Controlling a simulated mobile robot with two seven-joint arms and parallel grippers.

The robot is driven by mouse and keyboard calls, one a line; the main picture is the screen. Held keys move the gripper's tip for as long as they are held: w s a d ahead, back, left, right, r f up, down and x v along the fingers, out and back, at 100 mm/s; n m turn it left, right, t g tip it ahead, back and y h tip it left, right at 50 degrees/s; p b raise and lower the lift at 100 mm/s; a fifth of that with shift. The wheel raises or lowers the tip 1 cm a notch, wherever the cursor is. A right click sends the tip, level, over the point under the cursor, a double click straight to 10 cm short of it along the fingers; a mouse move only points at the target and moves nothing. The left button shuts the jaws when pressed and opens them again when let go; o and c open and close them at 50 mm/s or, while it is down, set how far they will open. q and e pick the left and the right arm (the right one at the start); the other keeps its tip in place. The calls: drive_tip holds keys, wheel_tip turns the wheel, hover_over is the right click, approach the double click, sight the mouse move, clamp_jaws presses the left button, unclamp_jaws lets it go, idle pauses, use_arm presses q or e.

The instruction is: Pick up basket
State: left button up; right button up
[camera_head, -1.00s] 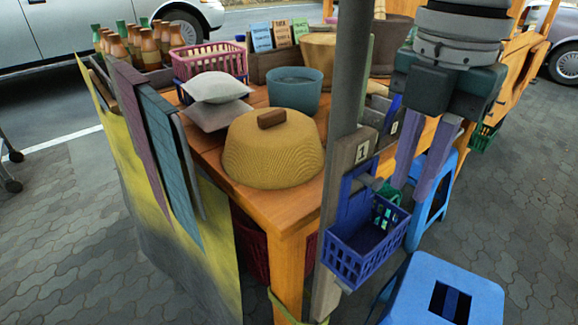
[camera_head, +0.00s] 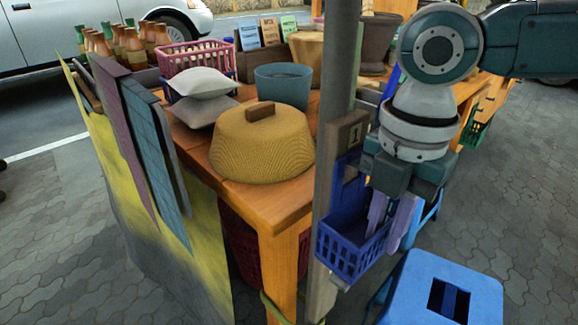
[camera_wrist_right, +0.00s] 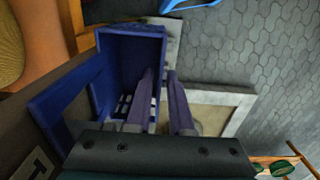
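The blue basket (camera_head: 345,256) hangs on the grey post at the table's front right corner. It also shows in the right wrist view (camera_wrist_right: 128,44), with part of its inside and slotted floor visible. My right gripper (camera_head: 383,238) points down at the basket's right side. Its two purple-grey fingers stand apart, so it is open. In the right wrist view, the fingers (camera_wrist_right: 160,72) appear to straddle the basket's right wall, one over the inside and one outside. Whether they touch the wall cannot be told. My left gripper is not in view.
A blue stool (camera_head: 445,285) stands right of the basket. The grey post (camera_head: 335,130) with a number plate (camera_head: 352,133) is close left. The wooden table (camera_head: 265,208) holds a woven lid (camera_head: 262,150), a teal pot (camera_head: 283,84) and a pink basket (camera_head: 200,60).

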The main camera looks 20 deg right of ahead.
clamp_jaws()
idle(1.4)
